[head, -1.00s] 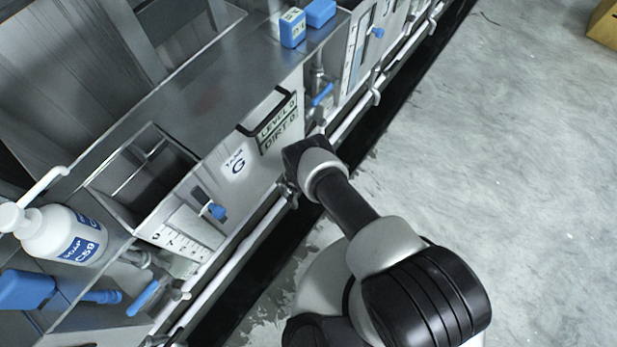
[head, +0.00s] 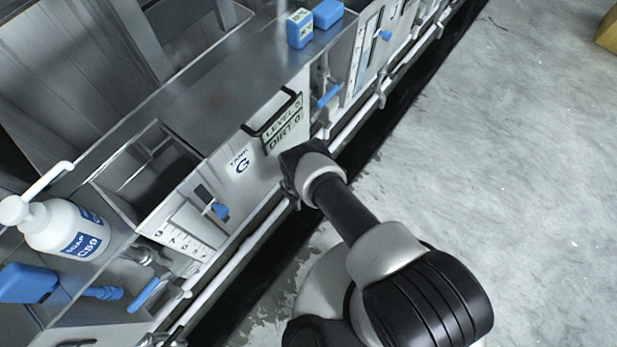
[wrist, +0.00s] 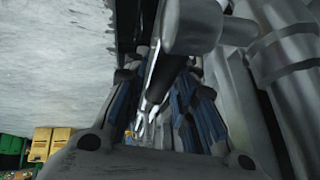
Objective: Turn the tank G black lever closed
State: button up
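Tank G (head: 222,178) is the steel tank at middle left in the head view, with its "TANK G" label on the front wall. My gripper is hidden behind my wrist at the tank's lower front in the head view. In the wrist view, the fingers of my gripper (wrist: 160,85) with blue pads stand apart. A dark bar with a pale edge (wrist: 152,75) runs between them, below a grey round fitting (wrist: 193,27). It may be the black lever, but I cannot tell for sure. Whether the fingers touch it is not clear.
A white pipe (head: 235,253) runs along the tank fronts. A blue valve handle (head: 143,295) and a soap bottle (head: 65,230) are at lower left.

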jog(key=shift+a+r, duration=0.1)
jog(key=v, duration=0.7)
dwell(0.4)
jog(key=shift+s, duration=0.15)
dwell(0.3)
